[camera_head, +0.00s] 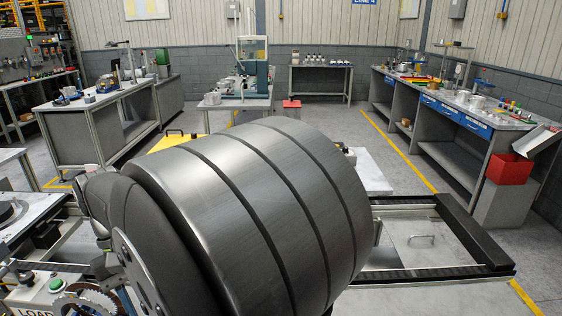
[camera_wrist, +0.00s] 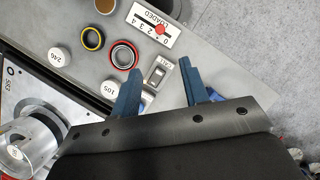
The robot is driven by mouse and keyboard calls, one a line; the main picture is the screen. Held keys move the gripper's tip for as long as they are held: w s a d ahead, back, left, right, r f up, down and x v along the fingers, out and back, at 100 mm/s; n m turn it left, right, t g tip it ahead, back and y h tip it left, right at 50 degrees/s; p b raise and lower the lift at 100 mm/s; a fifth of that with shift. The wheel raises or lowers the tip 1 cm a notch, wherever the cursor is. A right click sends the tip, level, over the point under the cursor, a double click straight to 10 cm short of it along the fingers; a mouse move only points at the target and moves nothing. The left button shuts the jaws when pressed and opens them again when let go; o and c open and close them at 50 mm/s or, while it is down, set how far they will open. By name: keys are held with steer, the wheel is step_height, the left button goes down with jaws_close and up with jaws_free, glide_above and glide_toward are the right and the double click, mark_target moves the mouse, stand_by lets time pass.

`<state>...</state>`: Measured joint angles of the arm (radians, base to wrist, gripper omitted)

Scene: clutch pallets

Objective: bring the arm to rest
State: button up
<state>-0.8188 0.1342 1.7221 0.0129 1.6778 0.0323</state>
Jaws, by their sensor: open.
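My gripper (camera_wrist: 160,67) shows in the wrist view with its two blue fingers spread apart and nothing held between them. It hangs above a grey bench top (camera_wrist: 215,75). A small rocker switch (camera_wrist: 157,73) on a labelled plate shows in the gap between the fingers, on the bench below. In the head view my gripper cannot be made out. A large dark banded cylindrical shape blocks the middle of that view and hides what lies behind it.
A LOADED scale (camera_wrist: 152,25) with a red marker, a yellow ring (camera_wrist: 93,38), a red ring (camera_wrist: 124,54) and white numbered discs (camera_wrist: 58,56) lie near the fingers. A metal cylinder (camera_wrist: 28,140) stands lower left. Open floor (camera_wrist: 270,50) shows right.

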steer(key=x, duration=1.6)
steer(key=shift+a, duration=0.4)
steer(key=w+a+r+m+t+y, duration=0.1)
steer(key=w+r+m+t, duration=0.1)
steer(key=r+m, duration=0.3)
steer(key=w+a+r+m+t+y, duration=0.1)
steer(key=r+m, duration=0.5)
steer(key=r, duration=0.8)
steer(key=shift+w+a+r+m+t+y, duration=0.35)
steer(key=shift+w+a+t, duration=0.15)
steer(key=shift+t, duration=0.6)
steer(key=shift+r, duration=0.1)
